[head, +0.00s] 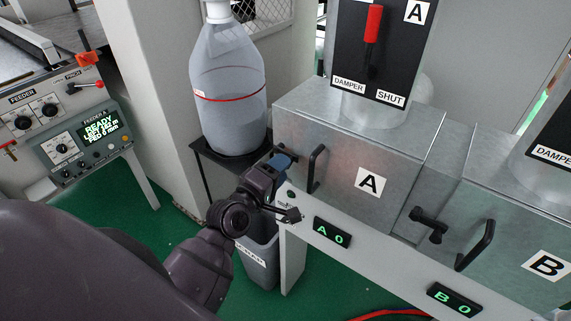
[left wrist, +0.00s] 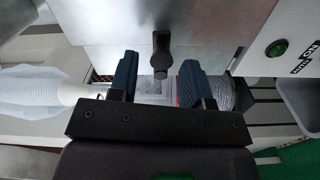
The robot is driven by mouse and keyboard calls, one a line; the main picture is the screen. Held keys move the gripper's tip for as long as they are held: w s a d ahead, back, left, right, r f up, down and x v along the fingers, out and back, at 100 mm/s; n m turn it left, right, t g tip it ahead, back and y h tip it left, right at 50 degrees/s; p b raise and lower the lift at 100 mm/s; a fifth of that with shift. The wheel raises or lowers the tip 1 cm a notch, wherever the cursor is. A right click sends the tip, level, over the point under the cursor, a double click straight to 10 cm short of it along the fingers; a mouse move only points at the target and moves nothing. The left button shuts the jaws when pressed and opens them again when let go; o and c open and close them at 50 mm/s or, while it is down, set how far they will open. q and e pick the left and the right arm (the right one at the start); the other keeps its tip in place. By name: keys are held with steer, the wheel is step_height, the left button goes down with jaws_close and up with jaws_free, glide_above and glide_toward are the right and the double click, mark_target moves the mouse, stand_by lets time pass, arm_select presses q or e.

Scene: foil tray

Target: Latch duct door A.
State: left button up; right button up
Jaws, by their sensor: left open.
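Duct door A (head: 345,190) is the front of a grey metal box, with a black bar handle (head: 316,168) and an "A" label (head: 371,180). The door looks closed against its box. My left gripper (head: 282,168) is open at the left edge of the door, left of the handle. In the head view the gripper mostly hides this latch. My right gripper is not in view.
A large clear jug (head: 228,100) stands on a black stand left of the door. A grey bin (head: 258,262) is below. A black latch (head: 428,224) and handle (head: 476,245) belong to door B. Displays (head: 332,232) sit on the rail below. Feeder panels (head: 80,140) are at left.

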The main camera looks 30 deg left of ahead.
arm_select(q)
steer(key=s+b, duration=0.1)
steer(key=s, duration=0.6)
steer(key=shift+s+a, duration=0.3)
steer(key=shift+s, duration=0.05)
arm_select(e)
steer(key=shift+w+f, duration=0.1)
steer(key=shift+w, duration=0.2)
arm_select(q)
steer(key=s+f+m+g, duration=0.3)
steer(key=f+m, duration=0.5)
steer(key=f, duration=0.3)
steer(key=s+d+f+m+g+y+b, duration=0.1)
steer(key=s+f+m+g, duration=0.2)
steer(key=s+f+m, duration=0.3)
step_height(320, 180, down, 5)
steer(key=shift+f+m, duration=0.2)
steer(key=shift+m, duration=0.8)
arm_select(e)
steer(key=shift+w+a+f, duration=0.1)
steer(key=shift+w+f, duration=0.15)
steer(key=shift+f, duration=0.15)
arm_select(q)
steer(key=shift+s, duration=0.1)
